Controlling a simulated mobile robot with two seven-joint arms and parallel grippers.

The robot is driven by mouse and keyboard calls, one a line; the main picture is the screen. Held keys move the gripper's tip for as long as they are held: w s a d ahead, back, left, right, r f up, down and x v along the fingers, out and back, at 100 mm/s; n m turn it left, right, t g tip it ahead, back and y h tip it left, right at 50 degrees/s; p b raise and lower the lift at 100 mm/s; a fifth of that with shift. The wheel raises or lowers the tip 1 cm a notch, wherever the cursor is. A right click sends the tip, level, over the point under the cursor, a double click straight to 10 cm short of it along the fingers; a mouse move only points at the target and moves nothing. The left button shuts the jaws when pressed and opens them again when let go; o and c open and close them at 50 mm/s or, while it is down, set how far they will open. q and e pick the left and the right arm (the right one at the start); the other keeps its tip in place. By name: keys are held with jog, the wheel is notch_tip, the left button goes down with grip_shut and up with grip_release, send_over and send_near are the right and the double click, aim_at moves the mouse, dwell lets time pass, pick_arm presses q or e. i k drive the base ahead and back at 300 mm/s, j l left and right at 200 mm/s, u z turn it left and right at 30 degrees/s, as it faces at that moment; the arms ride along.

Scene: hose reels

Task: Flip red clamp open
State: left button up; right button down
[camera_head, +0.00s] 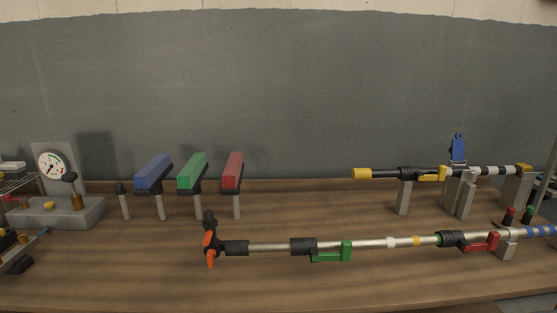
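A red clamp (480,245) sits on the front pipe (375,245) at the right, beside a black collar (450,240). Its red lever lies low along the pipe, with its right end turned up. A green clamp (331,254) of similar shape sits further left on the same pipe. On the rear pipe (490,171), a yellow clamp (432,175) lies along the pipe and a blue clamp (458,149) stands upright. Neither of my grippers is in view.
Blue (153,173), green (192,172) and red (232,171) blocks stand on posts at the left. A gauge (52,166) stands on a grey base at the far left. Grey supports (507,247) hold the pipes. The wooden table (330,290) is clear in front.

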aim_at(493, 238)
jog(key=z, duration=1.35)
